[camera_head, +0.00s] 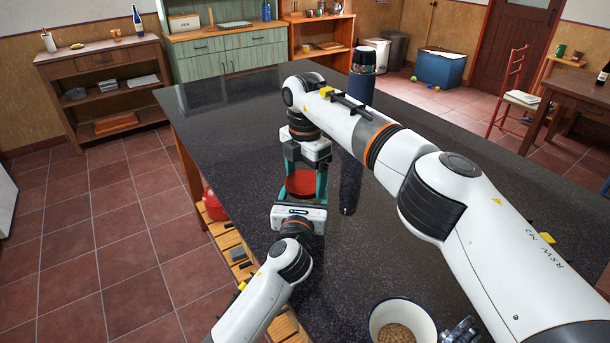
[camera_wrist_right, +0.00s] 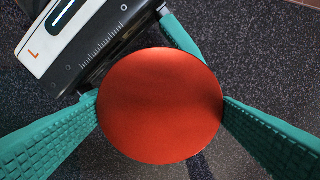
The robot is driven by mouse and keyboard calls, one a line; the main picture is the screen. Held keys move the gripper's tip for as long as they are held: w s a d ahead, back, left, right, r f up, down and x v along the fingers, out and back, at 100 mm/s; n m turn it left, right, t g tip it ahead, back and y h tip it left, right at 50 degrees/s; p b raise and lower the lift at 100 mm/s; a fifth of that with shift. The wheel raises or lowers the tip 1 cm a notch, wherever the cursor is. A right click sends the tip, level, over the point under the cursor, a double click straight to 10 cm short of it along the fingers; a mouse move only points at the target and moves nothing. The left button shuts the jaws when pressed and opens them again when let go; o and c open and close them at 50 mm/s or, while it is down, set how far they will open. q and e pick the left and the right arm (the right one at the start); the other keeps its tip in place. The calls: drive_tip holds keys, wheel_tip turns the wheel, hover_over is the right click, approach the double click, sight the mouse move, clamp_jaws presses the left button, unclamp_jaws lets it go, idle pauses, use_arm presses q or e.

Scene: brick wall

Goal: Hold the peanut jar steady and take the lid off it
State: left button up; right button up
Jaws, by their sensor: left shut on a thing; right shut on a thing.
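The round red-orange lid (camera_head: 301,184) is at the left part of the dark counter, between my two grippers. In the right wrist view the lid (camera_wrist_right: 160,105) is seen from straight above. My right gripper (camera_wrist_right: 160,98) comes down from above, with its teal fingers shut on opposite sides of the lid. My left gripper (camera_head: 300,206) comes in low from the near side and is shut on the peanut jar. Its body shows at the upper left of the right wrist view. The jar's body is hidden by the lid and grippers, so I cannot tell whether the lid sits on it or just above.
A white bowl (camera_head: 403,318) with peanuts (camera_head: 397,334) stands at the counter's near edge. A tall dark blue container (camera_head: 361,90) stands beyond my right arm. A red object (camera_head: 213,206) is on a wooden shelf below the counter's left edge. The counter's far left (camera_head: 230,115) is clear.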

drive_tip(key=n, duration=0.4)
drive_tip(key=shift+n, duration=0.3)
drive_tip(key=n, duration=0.4)
drive_tip(key=shift+r+n, duration=0.1)
drive_tip(key=shift+n, duration=0.2)
use_arm(q)
drive_tip(key=shift+f, duration=0.1)
use_arm(e)
drive_tip(key=n, duration=0.4)
drive_tip(key=shift+n, duration=0.4)
drive_tip(key=n, duration=2)
drive_tip(key=shift+n, duration=0.3)
drive_tip(key=shift+r, duration=0.3)
drive_tip(key=shift+r, duration=0.85)
